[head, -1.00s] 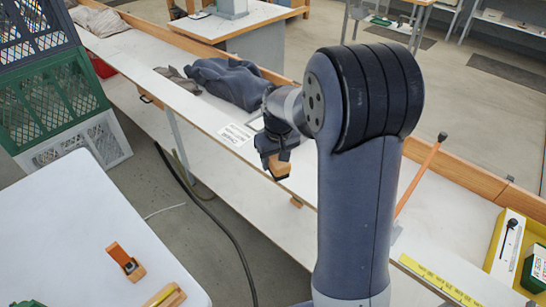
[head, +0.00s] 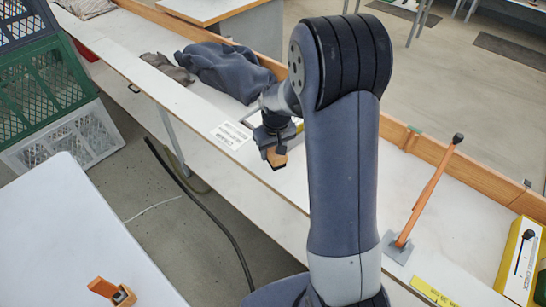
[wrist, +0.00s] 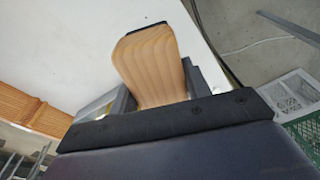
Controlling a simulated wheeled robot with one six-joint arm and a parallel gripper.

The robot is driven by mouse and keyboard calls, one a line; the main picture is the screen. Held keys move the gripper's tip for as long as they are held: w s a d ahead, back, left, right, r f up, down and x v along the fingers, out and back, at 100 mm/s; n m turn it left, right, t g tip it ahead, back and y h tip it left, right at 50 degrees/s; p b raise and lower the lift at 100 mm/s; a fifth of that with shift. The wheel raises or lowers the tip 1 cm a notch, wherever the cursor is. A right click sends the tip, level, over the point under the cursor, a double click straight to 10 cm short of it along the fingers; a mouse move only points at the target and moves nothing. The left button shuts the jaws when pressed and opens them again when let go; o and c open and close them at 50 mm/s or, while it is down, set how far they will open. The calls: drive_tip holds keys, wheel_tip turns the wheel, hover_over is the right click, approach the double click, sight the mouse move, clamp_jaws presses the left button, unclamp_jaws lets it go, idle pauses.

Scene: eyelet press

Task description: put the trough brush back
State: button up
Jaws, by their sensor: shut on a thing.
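My gripper (head: 276,148) is shut on a pale wooden piece, seemingly the trough brush (head: 277,158), held near the long bench's front edge. In the wrist view the brush (wrist: 150,65) shows as a rounded wooden block with a dark far edge, between the dark jaws (wrist: 158,90). Its bristles cannot be made out. A printed white card (head: 231,134) lies on the bench just left of my gripper; its text is too small to read.
The bench (head: 150,70) carries a dark cloth heap (head: 228,72) and an orange lever (head: 430,192) on a grey base. A yellow box (head: 518,260) stands right. A white table (head: 60,230) is at lower left, crates (head: 45,95) beyond it. Hoses cross the floor.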

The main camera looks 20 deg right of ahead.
drive_tip(key=shift+f, duration=1.95)
drive_tip(key=shift+f, duration=0.1)
drive_tip(key=o, duration=1)
drive_tip(key=shift+c, duration=0.2)
drive_tip(key=r, duration=0.4)
drive_tip(key=s+r, duration=0.1)
drive_tip(key=r, duration=0.7)
drive_tip(key=shift+s+d+r, duration=0.1)
drive_tip(key=shift+s, duration=0.15)
